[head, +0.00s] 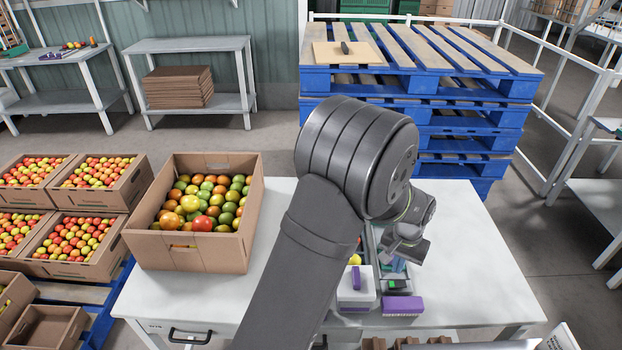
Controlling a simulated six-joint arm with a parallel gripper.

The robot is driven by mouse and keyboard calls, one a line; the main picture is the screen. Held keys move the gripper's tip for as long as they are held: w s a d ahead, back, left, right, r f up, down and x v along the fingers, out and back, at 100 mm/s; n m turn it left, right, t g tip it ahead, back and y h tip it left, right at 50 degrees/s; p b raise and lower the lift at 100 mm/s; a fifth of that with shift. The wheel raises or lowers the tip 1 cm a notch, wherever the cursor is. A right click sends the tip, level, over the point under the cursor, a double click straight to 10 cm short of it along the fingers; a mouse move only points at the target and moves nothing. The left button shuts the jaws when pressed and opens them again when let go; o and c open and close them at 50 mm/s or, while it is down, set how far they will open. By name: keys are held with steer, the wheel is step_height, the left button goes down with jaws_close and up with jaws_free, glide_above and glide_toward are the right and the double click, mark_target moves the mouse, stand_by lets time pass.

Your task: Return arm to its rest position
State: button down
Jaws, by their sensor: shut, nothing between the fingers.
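My gripper (400,262) hangs at the end of my dark grey arm, low over the right part of the white worktable (485,265). It looks shut with nothing held; its fingertips are small and hard to make out. A grey tray (392,284) lies under and beside it, partly hidden by my arm. I cannot tell whether the gripper touches the tray.
A cardboard box of mixed tomatoes (190,258) stands on the table's left. A white-and-purple block (356,290) and a purple brush-like block (402,306) lie near the front. Blue pallets (420,85) are stacked behind. The table's right end is clear.

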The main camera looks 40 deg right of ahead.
step_height(320, 180, down, 6)
steer(key=shift+r, duration=0.1)
stand_by(0.4)
steer(key=shift+r, duration=4.15)
step_height(320, 180, up, 21)
steer(key=n, duration=0.6)
glide_above(392, 284)
steer(key=w, duration=1.2)
steer(key=shift+a, duration=0.45)
